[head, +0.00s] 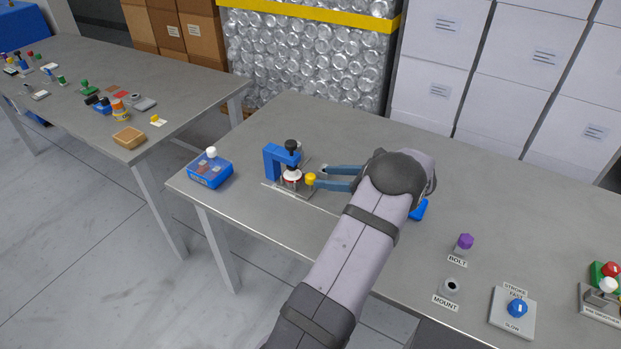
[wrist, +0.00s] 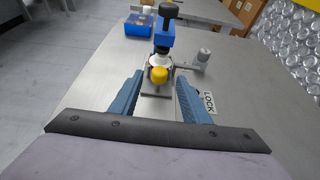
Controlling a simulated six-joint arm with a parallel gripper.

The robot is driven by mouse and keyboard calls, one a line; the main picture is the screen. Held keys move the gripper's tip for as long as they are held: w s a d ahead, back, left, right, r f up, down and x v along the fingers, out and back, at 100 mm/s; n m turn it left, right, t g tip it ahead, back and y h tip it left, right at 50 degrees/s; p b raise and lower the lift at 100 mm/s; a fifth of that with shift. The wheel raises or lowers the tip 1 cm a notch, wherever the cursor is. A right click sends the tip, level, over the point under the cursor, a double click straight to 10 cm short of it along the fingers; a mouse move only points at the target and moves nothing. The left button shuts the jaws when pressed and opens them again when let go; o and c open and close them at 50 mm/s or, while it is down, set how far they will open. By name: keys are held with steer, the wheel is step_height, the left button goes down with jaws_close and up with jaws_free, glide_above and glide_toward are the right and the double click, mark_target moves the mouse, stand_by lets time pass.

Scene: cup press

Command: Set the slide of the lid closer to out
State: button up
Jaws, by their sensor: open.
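The lid closer is a blue bracket (head: 277,161) with a black knob (head: 291,146) on top, on a grey metal base. It also shows in the wrist view (wrist: 164,38). Its slide has a round yellow knob (head: 311,179) at the near end, seen in the wrist view (wrist: 159,75) in front of a white, red-edged round part (head: 292,176). My gripper (head: 323,178) is open, its two blue fingers pointing at the yellow knob. In the wrist view the knob lies between the finger lines (wrist: 159,79), at or just beyond the tips, with gaps on both sides.
A blue box (head: 210,171) with a white knob stands left of the closer. A grey post (wrist: 204,54) and a LOCK label (wrist: 209,101) lie beside the right finger. The purple bolt (head: 465,242), mount (head: 450,287) and stroke dial (head: 516,309) are far right.

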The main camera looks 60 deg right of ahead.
mark_target(313, 177)
steer(key=shift+p+x, duration=0.5)
steer(key=shift+x, duration=2.95)
